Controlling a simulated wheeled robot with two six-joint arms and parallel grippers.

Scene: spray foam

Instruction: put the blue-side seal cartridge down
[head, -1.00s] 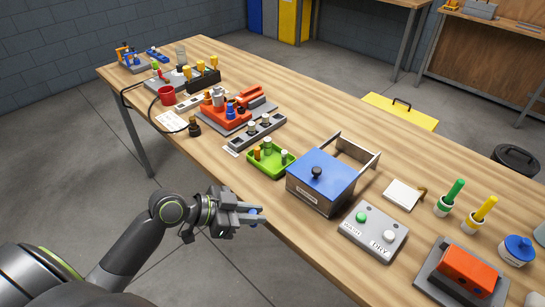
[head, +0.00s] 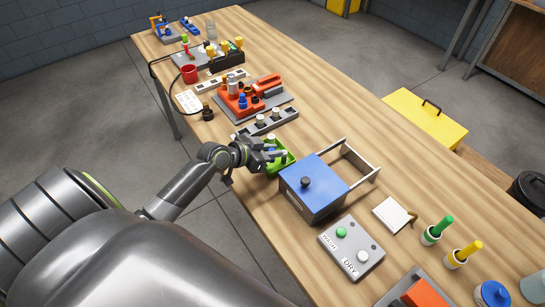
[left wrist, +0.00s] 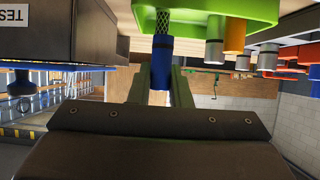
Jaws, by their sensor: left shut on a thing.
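The blue-side seal cartridge (left wrist: 160,50) has a blue body and a dark mesh end. My left gripper (left wrist: 158,88) is shut on its blue body. In the head view my left gripper (head: 272,155) is at the green tray (head: 283,167) and partly covers it. The left wrist view is upside down; there the mesh end overlaps the green tray (left wrist: 215,14), and I cannot tell whether it touches the tray floor. An orange cartridge (left wrist: 234,36) and pale-ended ones stand in the tray beside it. My right gripper is not in view.
A blue-lidded box (head: 316,184) stands close to the right of the tray. A grey rail (head: 283,117) and an orange fixture (head: 262,90) are behind it. A wash and dry button panel (head: 351,247) is nearer. Bare wood lies right of the orange fixture.

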